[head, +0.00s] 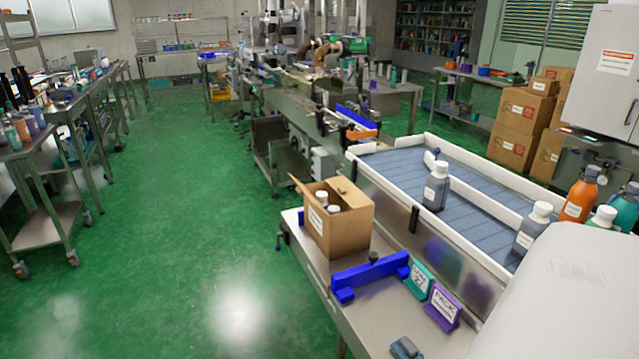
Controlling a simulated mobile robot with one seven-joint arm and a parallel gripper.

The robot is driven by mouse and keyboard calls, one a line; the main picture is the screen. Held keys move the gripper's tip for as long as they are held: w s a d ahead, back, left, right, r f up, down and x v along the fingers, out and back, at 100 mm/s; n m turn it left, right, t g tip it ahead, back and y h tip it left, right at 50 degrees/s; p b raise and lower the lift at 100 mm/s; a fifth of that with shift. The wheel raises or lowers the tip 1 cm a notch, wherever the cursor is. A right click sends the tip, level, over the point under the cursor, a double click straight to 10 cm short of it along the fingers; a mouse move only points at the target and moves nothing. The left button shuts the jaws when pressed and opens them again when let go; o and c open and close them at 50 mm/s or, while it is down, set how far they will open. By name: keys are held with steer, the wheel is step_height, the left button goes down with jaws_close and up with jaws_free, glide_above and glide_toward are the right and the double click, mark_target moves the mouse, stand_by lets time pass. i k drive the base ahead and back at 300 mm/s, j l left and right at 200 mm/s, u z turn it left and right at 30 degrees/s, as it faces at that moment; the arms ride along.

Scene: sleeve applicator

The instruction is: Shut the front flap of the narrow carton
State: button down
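The narrow carton (352,228) is a small brown cardboard box standing upright on the steel bench. White-capped bottles (321,198) show at its left part. One cardboard flap (301,187) sticks up and outward at the carton's upper left, so it stands open. The top edge on the far side is also raised; I cannot tell whether that is a wall or another flap. My gripper is not in view. A large pale rounded shape fills the lower right corner and hides what lies behind it.
A blue bracket (370,275) lies in front of the carton, beside a teal sign (419,281) and a purple sign (443,306). The conveyor (385,165) with grey bottles (436,187) runs along the right. A small dark object (405,348) lies near the bottom. Green floor left is clear.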

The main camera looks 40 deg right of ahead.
mark_target(302, 190)
steer(key=i+z, duration=0.2)
steer(key=z, duration=0.2)
steer(key=i+j+z, duration=0.15)
steer(key=z, duration=0.2)
steer(key=i+j+z, duration=0.15)
steer(key=z, duration=0.25)
steer(key=i+j+z, duration=0.55)
steer(key=k+l, duration=0.05)
steer(key=k, duration=0.05)
